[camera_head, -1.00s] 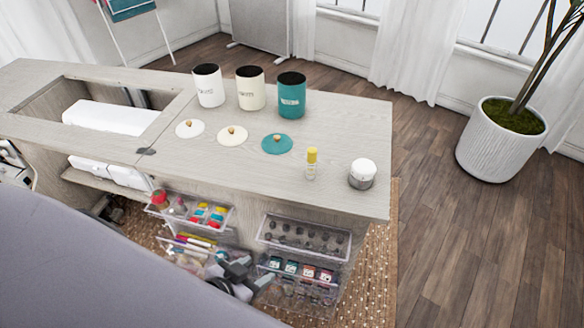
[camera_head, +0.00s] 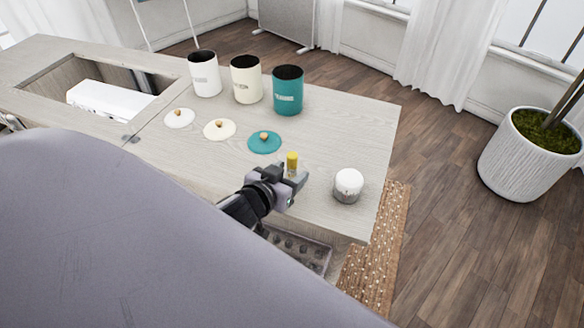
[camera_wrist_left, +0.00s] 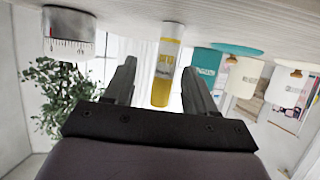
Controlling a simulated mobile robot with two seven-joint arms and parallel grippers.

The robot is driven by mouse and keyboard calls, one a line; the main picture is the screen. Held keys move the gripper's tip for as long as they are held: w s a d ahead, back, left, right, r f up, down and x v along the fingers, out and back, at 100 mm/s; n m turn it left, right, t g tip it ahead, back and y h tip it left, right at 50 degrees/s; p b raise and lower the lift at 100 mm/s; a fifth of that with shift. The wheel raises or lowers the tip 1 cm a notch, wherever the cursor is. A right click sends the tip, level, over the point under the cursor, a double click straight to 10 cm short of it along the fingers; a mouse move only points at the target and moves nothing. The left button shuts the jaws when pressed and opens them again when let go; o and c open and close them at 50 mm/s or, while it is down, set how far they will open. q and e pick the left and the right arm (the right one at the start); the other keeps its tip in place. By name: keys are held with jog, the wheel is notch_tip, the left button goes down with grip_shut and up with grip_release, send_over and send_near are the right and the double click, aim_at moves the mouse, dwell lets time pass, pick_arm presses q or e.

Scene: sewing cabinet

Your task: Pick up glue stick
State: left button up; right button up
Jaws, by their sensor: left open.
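The glue stick (camera_head: 292,160) stands upright on the cabinet top, with its yellow cap showing above my left gripper (camera_head: 290,178) in the head view. Its lower part is hidden there by the gripper. The left wrist view is upside down and shows the glue stick (camera_wrist_left: 165,65), with a clear body and yellow cap, between the two open fingers (camera_wrist_left: 160,88). A gap shows on both sides, so the fingers look apart from it. I cannot tell how deep it sits between them. My right gripper is not in view.
White, cream and teal canisters (camera_head: 288,95) stand behind. The cabinet's right edge is near.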

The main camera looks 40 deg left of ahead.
aim_at(295, 167)
pick_arm(q)
jog(key=shift+a+x, duration=0.15)
jog(key=shift+x, duration=1.1)
jog(key=shift+a+x, duration=0.15)
jog(key=shift+x, duration=1.05)
jog(key=shift+s, duration=0.1)
grip_shut()
